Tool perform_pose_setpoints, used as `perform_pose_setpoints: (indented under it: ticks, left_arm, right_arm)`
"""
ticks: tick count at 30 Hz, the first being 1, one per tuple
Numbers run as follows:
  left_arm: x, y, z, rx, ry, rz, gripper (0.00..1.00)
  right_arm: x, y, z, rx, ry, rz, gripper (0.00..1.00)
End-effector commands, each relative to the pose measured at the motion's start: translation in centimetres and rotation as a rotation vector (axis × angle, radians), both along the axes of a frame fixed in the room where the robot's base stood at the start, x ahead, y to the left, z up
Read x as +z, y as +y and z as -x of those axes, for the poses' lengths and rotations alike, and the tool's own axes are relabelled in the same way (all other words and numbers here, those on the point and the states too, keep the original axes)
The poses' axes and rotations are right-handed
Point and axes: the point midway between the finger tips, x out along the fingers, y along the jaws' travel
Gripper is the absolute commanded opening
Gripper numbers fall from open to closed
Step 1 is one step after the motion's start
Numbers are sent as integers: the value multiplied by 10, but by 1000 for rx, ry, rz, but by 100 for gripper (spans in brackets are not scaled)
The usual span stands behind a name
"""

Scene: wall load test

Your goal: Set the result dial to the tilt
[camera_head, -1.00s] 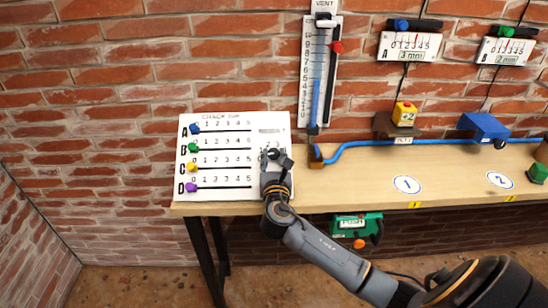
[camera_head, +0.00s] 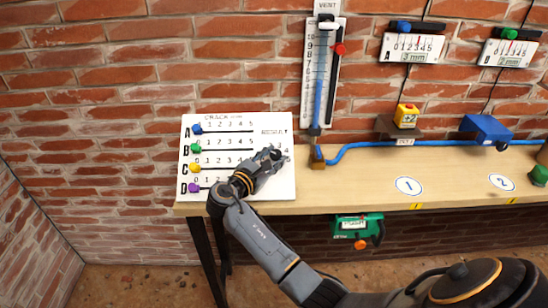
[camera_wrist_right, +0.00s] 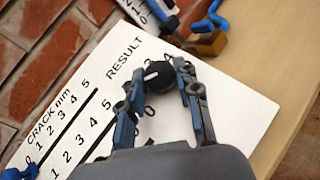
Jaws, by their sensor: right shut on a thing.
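The result dial (camera_wrist_right: 158,76) is a round black knob with a short white mark, under the word RESULT on the white board. Digits stand around it, partly covered by my fingers. My right gripper (camera_wrist_right: 157,82) is shut on the knob, one finger on each side. In the head view my right gripper (camera_head: 270,160) reaches the board's right part from the lower left and hides the dial. The white board (camera_head: 272,188) also carries slider rows A to D, with blue, green, yellow and purple knobs at the left. My left gripper is not in view.
A green device (camera_head: 357,226) hangs below the front edge. Yellow and blue boxes stand farther right.

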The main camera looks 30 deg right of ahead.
Motion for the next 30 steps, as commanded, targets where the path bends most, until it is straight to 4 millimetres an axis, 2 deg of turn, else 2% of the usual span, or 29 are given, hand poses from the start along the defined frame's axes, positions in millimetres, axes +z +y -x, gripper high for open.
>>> perform_pose_setpoints:
  ticks: [15,30]
  left_arm:
    - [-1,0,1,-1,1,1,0]
    - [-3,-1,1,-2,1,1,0]
  right_arm:
    - [4,1,-6,-374,-139,-224,1]
    - [5,0,-8,-543,-201,-323,1]
